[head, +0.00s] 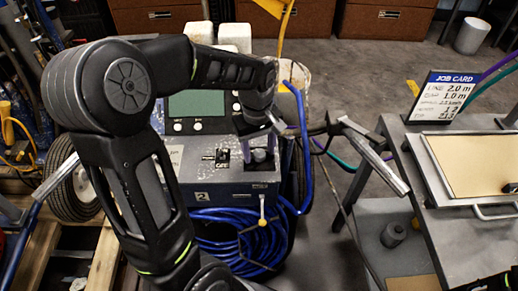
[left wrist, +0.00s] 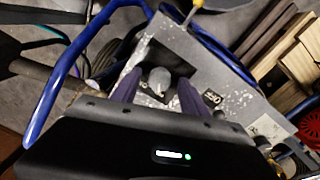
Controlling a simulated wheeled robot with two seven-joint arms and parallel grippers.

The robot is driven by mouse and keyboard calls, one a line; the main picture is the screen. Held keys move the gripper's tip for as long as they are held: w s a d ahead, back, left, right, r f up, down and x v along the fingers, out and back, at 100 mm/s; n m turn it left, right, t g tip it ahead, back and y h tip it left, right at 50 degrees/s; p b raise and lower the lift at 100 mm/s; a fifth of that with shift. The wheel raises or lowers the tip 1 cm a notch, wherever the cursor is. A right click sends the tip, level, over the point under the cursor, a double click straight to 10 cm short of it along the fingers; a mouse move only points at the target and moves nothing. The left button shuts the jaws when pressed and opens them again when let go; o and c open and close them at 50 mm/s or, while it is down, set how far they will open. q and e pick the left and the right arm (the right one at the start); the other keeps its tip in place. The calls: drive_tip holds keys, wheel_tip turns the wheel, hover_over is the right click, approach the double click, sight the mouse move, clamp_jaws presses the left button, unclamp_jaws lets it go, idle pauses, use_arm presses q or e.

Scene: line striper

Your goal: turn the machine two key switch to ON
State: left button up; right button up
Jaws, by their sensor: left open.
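Machine two (head: 240,190) is a grey unit with a "2" on its front and a screen (head: 198,103) on top. A grey knob (head: 259,155) stands on its panel; an "OFF" label (head: 222,164) with a small black part above it is to its left. My left gripper (head: 260,132) is open over the knob. In the left wrist view the knob (left wrist: 158,78) stands between the two purple fingers, with gaps showing on both sides. The "OFF" label (left wrist: 212,97) shows beyond one finger. I cannot tell which way the knob points. My right gripper is out of view.
Coiled blue hose (head: 235,235) hangs below the panel, and a blue tube (head: 303,140) rises right of it. A bar with grey grips (head: 375,160) extends right. A table (head: 415,170) with a job card (head: 444,95) and tan board (head: 480,160) stands at right.

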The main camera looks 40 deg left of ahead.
use_arm(q)
drive_tip(key=shift+c, duration=0.5)
clamp_jaws()
drive_tip(key=shift+m, duration=0.4)
drive_tip(key=m+p, duration=0.1)
drive_tip(key=m, duration=1)
drive_tip(key=shift+w+p, duration=0.1)
drive_tip(key=shift+p, duration=0.3)
drive_tip(key=shift+o, duration=0.5)
unclamp_jaws()
